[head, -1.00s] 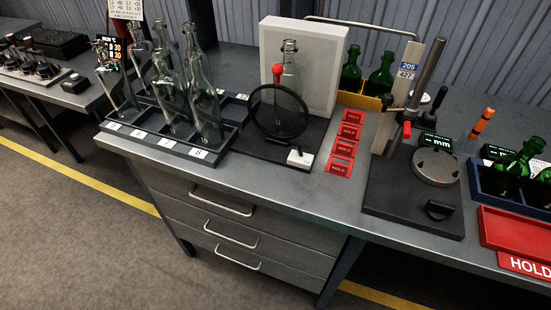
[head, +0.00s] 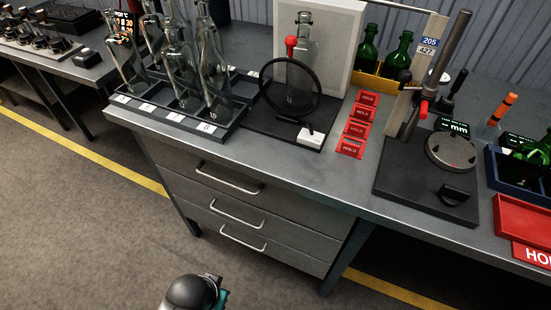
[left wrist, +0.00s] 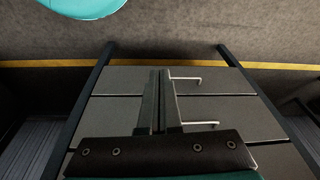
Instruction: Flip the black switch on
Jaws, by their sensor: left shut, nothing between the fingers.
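A small white box (head: 311,138) with a dark part on top, which may be the black switch, stands at the front right of the black base with the round magnifier. The dark part is too small to make out, so I cannot tell its position. My left gripper (left wrist: 160,73) shows in the left wrist view, its two fingers shut together and empty, with the drawer fronts behind them. In the head view only a dark part of my arm shows at the bottom, well apart from the box. My right gripper is in neither view.
The magnifier (head: 291,89) and a light panel (head: 345,50) stand behind the box. Clear bottles stand in a dark rack (head: 190,129) to the left. Red HOLD cards (head: 357,130) and a gauge stand (head: 420,190) are to the right. Drawer handles (head: 236,214) stick out below.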

